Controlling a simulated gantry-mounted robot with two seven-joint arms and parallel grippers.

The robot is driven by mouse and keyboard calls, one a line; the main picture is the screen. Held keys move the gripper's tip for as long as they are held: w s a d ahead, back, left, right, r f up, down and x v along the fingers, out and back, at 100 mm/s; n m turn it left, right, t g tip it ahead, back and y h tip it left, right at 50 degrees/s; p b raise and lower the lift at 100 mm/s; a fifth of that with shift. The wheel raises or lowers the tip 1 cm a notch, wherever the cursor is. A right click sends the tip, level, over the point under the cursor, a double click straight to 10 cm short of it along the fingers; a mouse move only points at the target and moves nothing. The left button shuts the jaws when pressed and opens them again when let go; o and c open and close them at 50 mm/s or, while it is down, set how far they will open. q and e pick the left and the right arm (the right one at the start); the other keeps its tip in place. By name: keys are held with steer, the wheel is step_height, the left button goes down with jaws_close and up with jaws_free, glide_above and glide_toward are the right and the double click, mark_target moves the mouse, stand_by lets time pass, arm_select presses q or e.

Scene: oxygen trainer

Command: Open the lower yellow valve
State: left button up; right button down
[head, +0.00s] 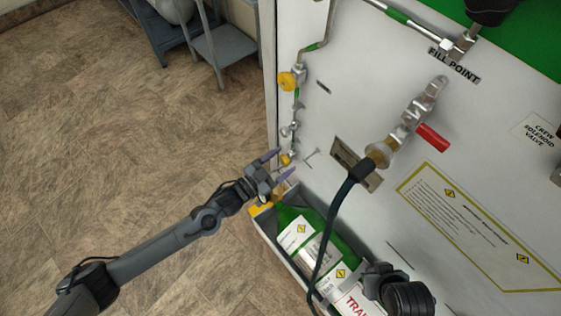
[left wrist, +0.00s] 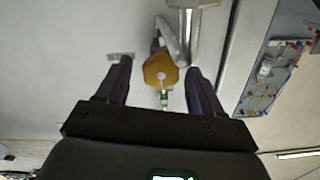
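The lower yellow valve (head: 285,159) sits low on the left edge of the white panel in the head view, just beyond my left gripper. My left gripper (head: 282,164) is open, its two purplish fingers apart and pointing at the panel near that valve. The upper yellow valve (head: 287,81) is higher on the same pipe run. My right gripper's fingers are not visible.
A grey tray (head: 269,234) with green bottles (head: 340,250) sits below the left gripper. A black hose (head: 338,205) hangs from a brass fitting (head: 381,153) to the right. A red handle (head: 432,137) juts from the panel. The floor at left is open.

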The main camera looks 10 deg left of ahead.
arm_select(q)
steer(key=c, duration=1)
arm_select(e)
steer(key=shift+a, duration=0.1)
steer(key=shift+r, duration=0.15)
arm_select(q)
steer(key=n+p, duration=0.3)
steer(key=shift+r+n, duration=0.2)
steer(key=shift+n, duration=0.1)
steer(key=shift+a+f+n+p, duration=0.1)
steer(key=shift+f+n+p, duration=0.05)
steer(key=shift+n+p, duration=1.3)
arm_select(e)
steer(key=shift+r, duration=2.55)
arm_select(q)
steer(key=shift+n, duration=0.25)
steer(key=o, duration=1)
steer(key=shift+o, duration=0.2)
steer(key=shift+a, duration=0.1)
